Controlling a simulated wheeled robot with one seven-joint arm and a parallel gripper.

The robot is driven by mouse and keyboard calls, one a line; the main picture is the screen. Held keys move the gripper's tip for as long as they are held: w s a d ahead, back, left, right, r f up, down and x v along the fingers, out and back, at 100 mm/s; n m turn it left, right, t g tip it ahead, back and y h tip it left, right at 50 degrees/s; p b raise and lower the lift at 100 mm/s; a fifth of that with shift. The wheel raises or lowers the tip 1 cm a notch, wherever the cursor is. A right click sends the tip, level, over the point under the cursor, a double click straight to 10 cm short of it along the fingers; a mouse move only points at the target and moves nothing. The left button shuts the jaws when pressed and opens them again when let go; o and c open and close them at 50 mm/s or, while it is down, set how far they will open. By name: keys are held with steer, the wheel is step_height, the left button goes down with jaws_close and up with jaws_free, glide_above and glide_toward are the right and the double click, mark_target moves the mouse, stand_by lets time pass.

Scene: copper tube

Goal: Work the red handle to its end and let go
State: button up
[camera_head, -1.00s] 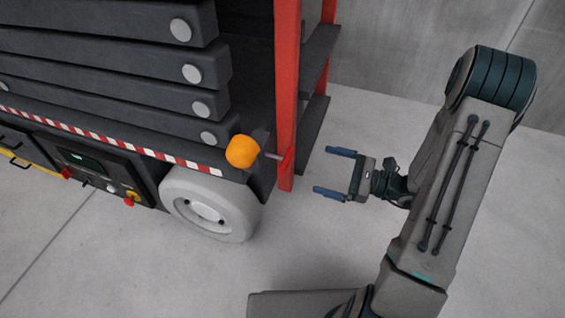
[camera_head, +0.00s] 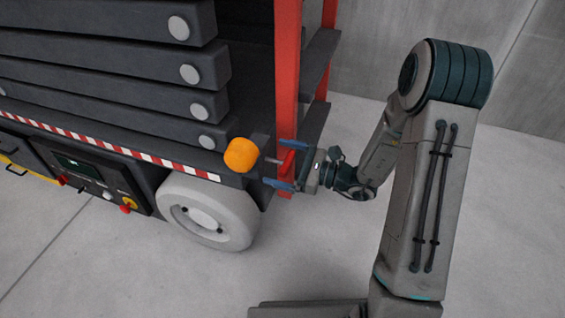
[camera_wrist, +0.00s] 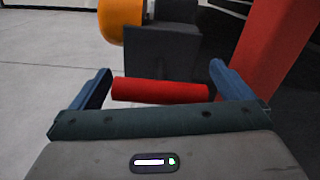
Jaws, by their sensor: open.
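The red handle (camera_wrist: 160,90) is a short red bar lying crosswise between my two blue fingertips in the wrist view. In the head view the red handle (camera_head: 287,162) sits at the end of a thin grey rod, beside the red post. My gripper (camera_head: 282,164) is open, with one finger on either side of the handle. In the wrist view my gripper (camera_wrist: 159,82) shows a small gap at the right end of the handle; the left end is close to the left finger. Whether that finger touches it I cannot tell.
A red post (camera_head: 287,75) stands close by the handle. A grey wheel (camera_head: 207,212) is below left. Open concrete floor (camera_head: 330,235) lies below and right.

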steer(key=shift+c, duration=0.3)
steer(key=c, duration=1)
steer(key=shift+p+v, duration=0.45)
steer(key=shift+v, duration=1.05)
steer(key=shift+c, duration=0.3)
steer(key=shift+s+d, duration=0.15)
steer(key=shift+d, duration=0.25)
steer(key=o, duration=1.1)
steer(key=p+v, duration=0.3)
steer(key=v, duration=1)
steer(key=shift+s+d, duration=0.1)
steer(key=shift+d, duration=0.3)
